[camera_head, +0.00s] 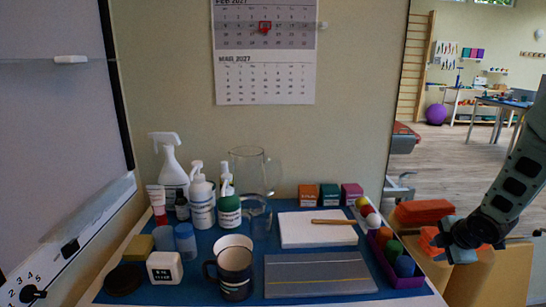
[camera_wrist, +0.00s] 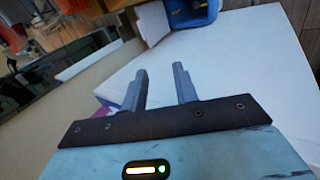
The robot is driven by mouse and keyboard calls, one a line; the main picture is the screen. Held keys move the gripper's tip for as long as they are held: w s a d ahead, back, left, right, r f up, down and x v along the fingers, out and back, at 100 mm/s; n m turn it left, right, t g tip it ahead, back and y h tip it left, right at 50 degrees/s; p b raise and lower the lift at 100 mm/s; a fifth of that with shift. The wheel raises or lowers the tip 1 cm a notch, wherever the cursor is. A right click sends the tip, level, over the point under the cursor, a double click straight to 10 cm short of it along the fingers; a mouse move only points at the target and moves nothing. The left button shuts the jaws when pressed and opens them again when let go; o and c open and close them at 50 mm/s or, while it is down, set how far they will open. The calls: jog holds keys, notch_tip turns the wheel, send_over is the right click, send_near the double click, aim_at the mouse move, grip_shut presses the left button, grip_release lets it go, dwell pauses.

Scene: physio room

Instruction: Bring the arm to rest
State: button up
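My arm (camera_head: 509,185) reaches in from the right edge of the head view. My gripper (camera_head: 445,240) is at its lower end, beside the right edge of the blue-topped table (camera_head: 205,292). It shows in front of the orange blocks, near the purple tray. In the wrist view my gripper (camera_wrist: 160,80) has its two dark fingers standing apart with nothing between them. It is open and empty.
A dark mug (camera_head: 234,272), a glass pitcher (camera_head: 250,168), a spray bottle (camera_head: 171,170) and a white board (camera_head: 312,230) crowd the table.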

jog(key=s+a+r+m+g, duration=0.1)
jog(key=s+a+r+m, duration=0.3)
jog(key=s+m, duration=0.25)
jog(key=s+a+r+m+g, duration=0.2)
jog(key=s+a+r+m, duration=0.25)
jog(key=s, duration=0.35)
jog(key=s+a+r+m+g, duration=0.1)
jog(key=s+a+r+m, duration=0.3)
jog(key=s+m, duration=0.3)
jog(key=s+a+f+n+g+b, duration=0.1)
jog(key=s+a+f+n+b, duration=0.35)
jog(key=s+a, duration=0.35)
jog(key=s+a+f+n+g+b, duration=0.2)
jog(key=s+a+f+n+b, duration=0.3)
jog(key=a, duration=0.5)
notch_tip(320, 180, up, 20)
jog(key=s+m+p, duration=0.1)
jog(key=p, duration=1.7)
jog(key=shift+a+y+p, duration=0.2)
jog(key=shift+y+p, duration=0.1)
jog(key=shift+d, duration=0.1)
